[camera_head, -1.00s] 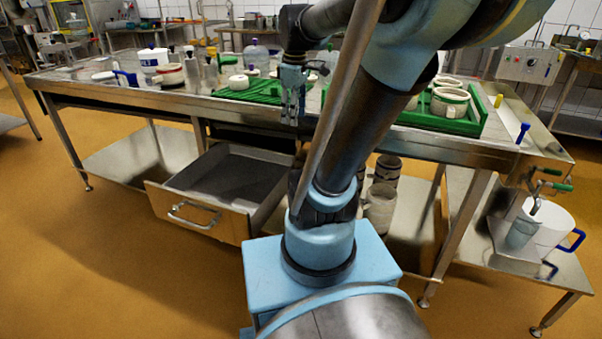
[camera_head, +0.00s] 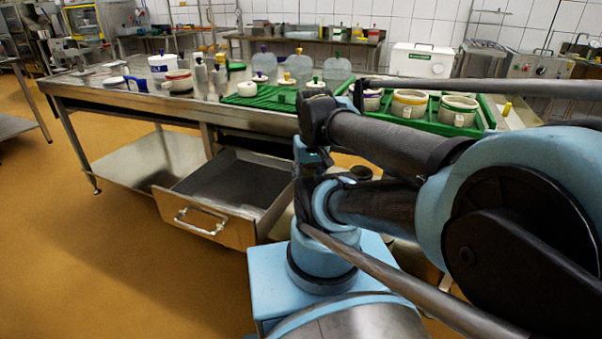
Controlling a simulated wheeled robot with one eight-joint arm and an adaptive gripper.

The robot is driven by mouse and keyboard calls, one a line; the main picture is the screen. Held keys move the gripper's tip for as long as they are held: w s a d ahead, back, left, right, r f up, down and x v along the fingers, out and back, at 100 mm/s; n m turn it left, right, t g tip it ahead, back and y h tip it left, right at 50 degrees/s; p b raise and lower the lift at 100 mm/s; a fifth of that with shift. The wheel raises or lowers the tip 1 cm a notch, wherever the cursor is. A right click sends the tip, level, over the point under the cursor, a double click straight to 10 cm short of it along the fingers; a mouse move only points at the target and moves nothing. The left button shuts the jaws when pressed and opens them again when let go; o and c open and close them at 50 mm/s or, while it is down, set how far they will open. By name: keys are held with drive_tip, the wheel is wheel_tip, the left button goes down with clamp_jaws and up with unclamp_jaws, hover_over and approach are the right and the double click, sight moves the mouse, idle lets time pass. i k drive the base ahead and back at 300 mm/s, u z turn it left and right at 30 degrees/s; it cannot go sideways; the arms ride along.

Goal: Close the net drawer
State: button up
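The drawer (camera_head: 243,222) under the long steel table is pulled well out. Its metal front faces the lower left and carries a bar handle (camera_head: 201,226). The inside looks dark grey and empty. My gripper (camera_head: 312,160) is at the end of my folded arm, to the right of the drawer's right side and below the tabletop edge. My arm covers most of it, and its fingertips cannot be made out. I cannot see whether it is open or shut, and no contact with the drawer shows.
The steel table (camera_head: 120,96) holds a green mat (camera_head: 270,98), a green tray (camera_head: 425,126) with several round moulds, and tubs and bottles. A lower shelf (camera_head: 150,160) lies left of the drawer. The orange floor in front of the drawer is clear.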

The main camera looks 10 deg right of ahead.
sight(206, 203)
drive_tip(key=u, duration=0.95)
drive_tip(key=k, duration=0.9)
drive_tip(key=z, duration=0.35)
drive_tip(key=i, duration=0.5)
drive_tip(key=u, duration=0.05)
